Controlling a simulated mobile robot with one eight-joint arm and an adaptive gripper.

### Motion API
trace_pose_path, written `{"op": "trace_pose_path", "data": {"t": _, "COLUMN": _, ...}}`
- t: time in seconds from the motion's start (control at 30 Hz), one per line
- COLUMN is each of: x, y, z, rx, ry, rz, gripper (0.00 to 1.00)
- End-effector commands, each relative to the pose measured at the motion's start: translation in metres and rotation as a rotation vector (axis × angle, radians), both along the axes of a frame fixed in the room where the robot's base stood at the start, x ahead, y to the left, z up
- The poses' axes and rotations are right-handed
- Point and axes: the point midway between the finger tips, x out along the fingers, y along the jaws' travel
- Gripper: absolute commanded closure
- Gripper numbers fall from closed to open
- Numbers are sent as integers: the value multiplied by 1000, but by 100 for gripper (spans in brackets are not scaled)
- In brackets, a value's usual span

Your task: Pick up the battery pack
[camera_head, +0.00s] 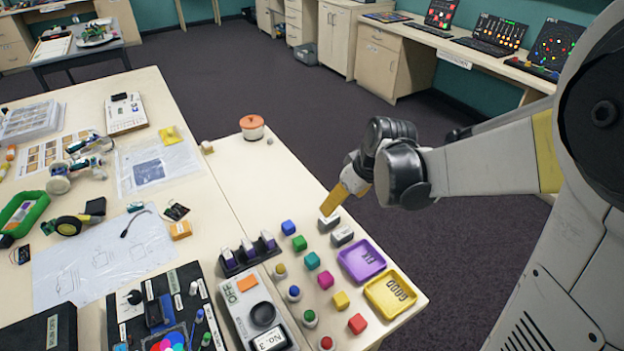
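I cannot tell for certain which thing is the battery pack. A small black box (96,206) stands by a wheeled model on the left table. A small dark part with a wire (135,208) lies on the drawing sheet, and a dark board-like part (176,211) lies right of it. My gripper (335,203) comes in from the right above the right-hand table, with a yellow piece at its end. It is close over two small white-and-grey blocks (342,236), far right of those dark parts. Its fingers are too small and overlapped to read.
Several coloured cubes and pegs, a purple tray (377,248) and a yellow tray (408,308) crowd the near right table. A number box (263,318) and a black panel (122,308) stand at front.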

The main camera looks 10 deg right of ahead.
Motion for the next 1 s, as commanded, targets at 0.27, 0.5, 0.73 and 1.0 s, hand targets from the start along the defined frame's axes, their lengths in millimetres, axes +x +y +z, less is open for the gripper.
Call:
{"op": "trace_pose_path", "data": {"t": 0.27, "x": 15, "y": 7, "z": -44, "rx": 1, "ry": 0, "rz": 0, "gripper": 24}}
{"op": "trace_pose_path", "data": {"t": 0.5, "x": 19, "y": 12, "z": -58, "rx": 0, "ry": 0, "rz": 1, "gripper": 24}}
{"op": "trace_pose_path", "data": {"t": 0.73, "x": 28, "y": 21, "z": -93, "rx": 0, "ry": -1, "rz": 0, "gripper": 24}}
{"op": "trace_pose_path", "data": {"t": 1.0, "x": 31, "y": 22, "z": -96, "rx": 0, "ry": -1, "rz": -1, "gripper": 24}}
